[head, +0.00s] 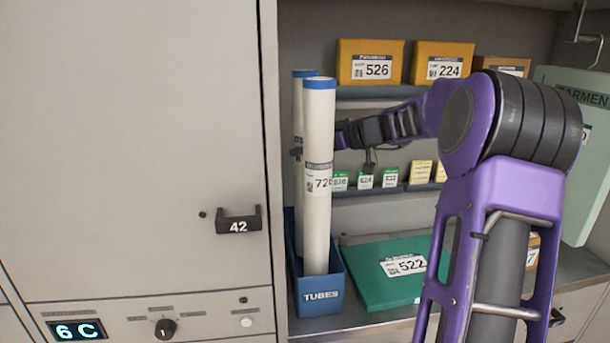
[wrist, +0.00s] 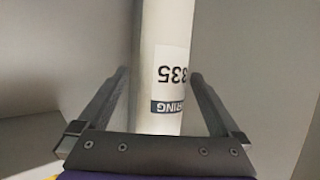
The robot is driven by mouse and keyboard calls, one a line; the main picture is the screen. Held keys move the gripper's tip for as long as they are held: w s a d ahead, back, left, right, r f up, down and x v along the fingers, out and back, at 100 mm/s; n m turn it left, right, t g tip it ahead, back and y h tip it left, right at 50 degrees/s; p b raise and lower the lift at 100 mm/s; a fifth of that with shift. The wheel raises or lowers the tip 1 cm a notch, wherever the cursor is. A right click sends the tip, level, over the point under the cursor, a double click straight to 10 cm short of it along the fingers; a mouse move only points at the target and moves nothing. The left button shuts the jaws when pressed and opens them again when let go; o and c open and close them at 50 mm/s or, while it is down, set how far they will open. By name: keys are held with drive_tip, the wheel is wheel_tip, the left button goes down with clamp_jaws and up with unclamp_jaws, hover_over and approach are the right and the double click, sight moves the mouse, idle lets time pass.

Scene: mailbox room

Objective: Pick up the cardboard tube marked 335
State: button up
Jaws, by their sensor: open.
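The cardboard tube marked 335 (wrist: 154,50) is white with a printed label, which appears upside down in the wrist view. It stands between the two open fingers of my gripper (wrist: 160,88), and a gap shows beside it on the left. In the head view this tube (head: 298,115) has a blue cap and is mostly hidden behind another white tube (head: 318,220) whose label begins with 72. Both tubes stand upright in a blue bin marked TUBES (head: 320,297). My gripper's fingers are largely hidden behind the front tube in the head view.
A closed cabinet door (head: 130,150) with a handle marked 42 (head: 238,221) is at the left. A green box marked 522 (head: 395,268) lies right of the bin. Yellow boxes marked 526 (head: 370,52) and 224 (head: 441,50) and several small boxes sit on shelves behind.

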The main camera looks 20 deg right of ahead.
drive_tip(key=x, duration=0.5)
drive_tip(key=shift+s+a+f, duration=0.1)
drive_tip(key=shift+s+f, duration=0.1)
drive_tip(key=shift+f, duration=0.2)
clamp_jaws()
